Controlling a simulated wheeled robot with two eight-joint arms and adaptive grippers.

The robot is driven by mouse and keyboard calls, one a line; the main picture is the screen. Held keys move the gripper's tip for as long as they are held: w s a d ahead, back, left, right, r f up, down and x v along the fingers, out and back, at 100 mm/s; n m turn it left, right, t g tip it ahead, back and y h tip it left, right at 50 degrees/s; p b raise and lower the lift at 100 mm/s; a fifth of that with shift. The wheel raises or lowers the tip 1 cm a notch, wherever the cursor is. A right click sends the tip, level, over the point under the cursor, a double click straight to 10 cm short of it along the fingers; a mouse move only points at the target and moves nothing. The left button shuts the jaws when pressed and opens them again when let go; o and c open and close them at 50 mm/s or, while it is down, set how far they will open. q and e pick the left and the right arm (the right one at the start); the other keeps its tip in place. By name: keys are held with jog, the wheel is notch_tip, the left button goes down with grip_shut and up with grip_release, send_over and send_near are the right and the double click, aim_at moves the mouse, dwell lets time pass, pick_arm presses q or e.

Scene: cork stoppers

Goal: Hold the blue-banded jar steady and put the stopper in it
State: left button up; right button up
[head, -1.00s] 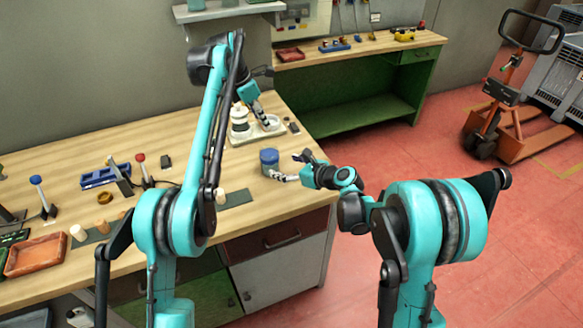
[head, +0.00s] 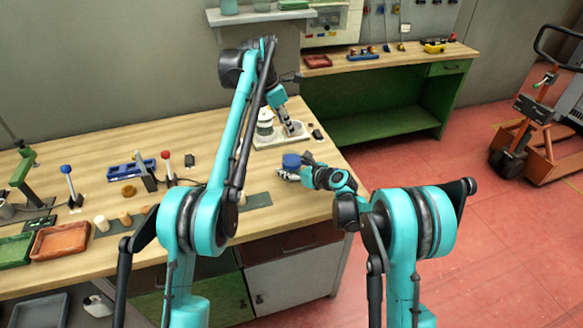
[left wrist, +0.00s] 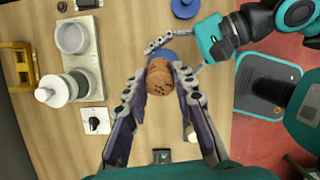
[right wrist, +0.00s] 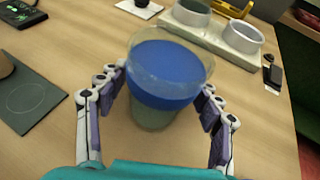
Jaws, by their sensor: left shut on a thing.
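The blue-banded jar (right wrist: 160,85), clear with a wide blue band, stands upright on the bench; in the head view it shows as a blue shape (head: 291,160) near the bench's right edge. My right gripper (right wrist: 163,88) has a finger on each side of it; the jar hides the fingertips, and firm contact does not show. My left gripper (left wrist: 160,78) is shut on a brown cork stopper (left wrist: 160,84). In the left wrist view the stopper covers part of the blue jar (left wrist: 171,54) beyond it.
The pale tray (head: 262,143) holds a white-lidded jar (head: 265,122) and an empty round holder (left wrist: 72,37).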

jog(key=c, duration=0.9)
pick_arm(q)
send_near(287, 154)
jog(key=shift+s+d+f, duration=0.8)
jog(key=shift+d+f, duration=0.8)
jog(key=shift+f, duration=1)
jog(key=shift+s+f, duration=0.1)
jog(key=shift+f, duration=0.4)
pick_arm(e)
jog(key=shift+s+r, duration=0.15)
pick_arm(q)
jog(key=o, duration=0.5)
jog(key=shift+s+f, duration=0.1)
jog(key=shift+s, duration=0.05)
pick_arm(e)
jog(key=shift+s+a+r, duration=0.1)
pick_arm(q)
jog(key=o, duration=0.3)
jog(key=shift+d+f, duration=0.1)
jog(key=shift+f, duration=0.05)
pick_arm(e)
jog(key=shift+d, duration=0.2)
pick_arm(q)
jog(key=shift+a, duration=0.2)
pick_arm(e)
jog(key=shift+f, duration=0.2)
